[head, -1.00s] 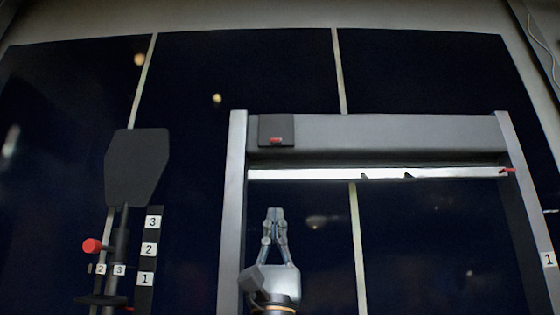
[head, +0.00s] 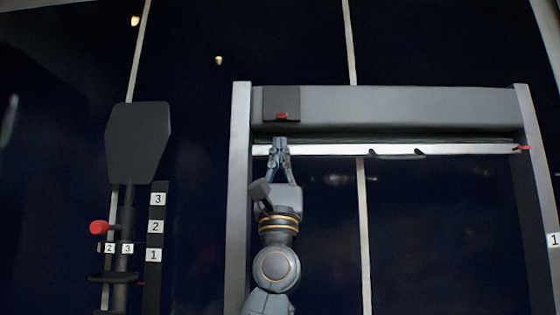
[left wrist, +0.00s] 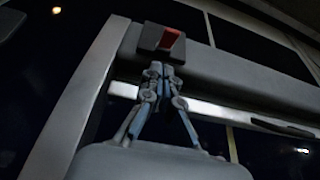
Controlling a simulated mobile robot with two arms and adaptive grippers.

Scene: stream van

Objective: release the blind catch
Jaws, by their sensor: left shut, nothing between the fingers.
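The blind catch is a small red tab (head: 281,116) on a dark square plate (head: 283,98) at the left end of the grey blind housing (head: 400,108). It also shows in the left wrist view as a red piece (left wrist: 170,38) in a dark block. My left gripper (head: 279,142) is shut and empty, pointing up, just below the red tab. In the left wrist view its fingertips (left wrist: 163,68) appear right under the dark block; I cannot tell whether they touch it. The white blind bar (head: 340,150) runs behind the gripper. My right gripper is not in view.
A grey frame with a left post (head: 238,200) and a right post (head: 541,170) surrounds the blind. A red piece (head: 522,148) sits at the bar's right end. A dark paddle-shaped panel (head: 138,143) and a red knob (head: 99,227) stand to the left, beside a numbered strip (head: 155,228).

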